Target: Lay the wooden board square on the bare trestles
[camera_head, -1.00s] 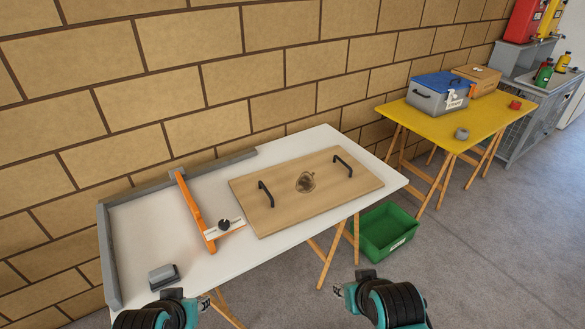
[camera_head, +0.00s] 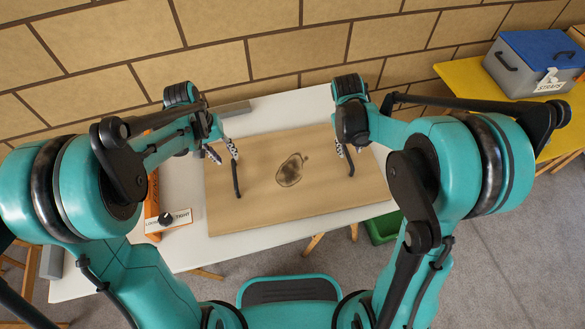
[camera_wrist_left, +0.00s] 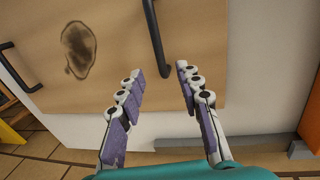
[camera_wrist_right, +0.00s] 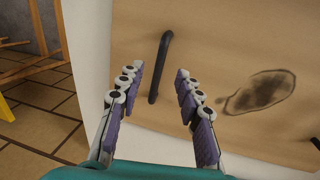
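The wooden board (camera_head: 300,215) lies flat on the white table (camera_head: 220,246). It has a dark stain and two black handles. My left gripper (camera_head: 223,152) is open by the left handle (camera_head: 237,182); in the left wrist view that handle's end (camera_wrist_left: 155,40) shows between the spread fingertips. My right gripper (camera_head: 349,150) is open by the right handle; in the right wrist view that handle (camera_wrist_right: 161,65) crosses between the spread fingertips. Neither gripper is closed on a handle. Wooden legs (camera_head: 22,275) show at the lower left; I cannot tell whether they are the bare trestles.
An orange bar (camera_head: 152,200) with a labelled black knob stands along the board's left side. A grey rail (camera_head: 235,108) lies at the table's back edge by the block wall. A green bin (camera_head: 382,228) is below right. The yellow table (camera_head: 465,75) holds a blue-lidded box (camera_head: 540,62).

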